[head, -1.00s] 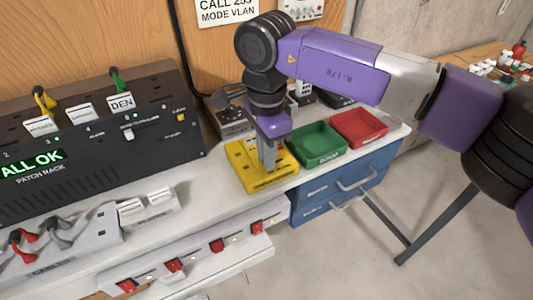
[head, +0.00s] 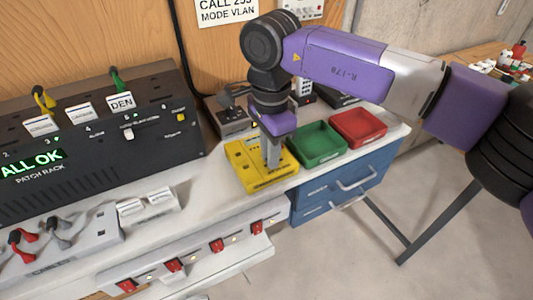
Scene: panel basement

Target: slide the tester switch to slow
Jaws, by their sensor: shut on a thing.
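The yellow tester (head: 244,168) lies flat on the white bench, right of the patch rack. My gripper (head: 272,164) points down onto the right part of the tester's top face. Its fingers are together at the tester's surface, shut on a small part that they cover. I take this to be the tester switch, but the switch and its setting are hidden by the fingers. The tester's markings are too small to read.
A green tray (head: 317,144) and a red tray (head: 359,128) stand close to the right of the tester. The black patch rack (head: 90,140) fills the left. A grey device (head: 230,117) and a phone-like handset (head: 304,90) stand behind my gripper.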

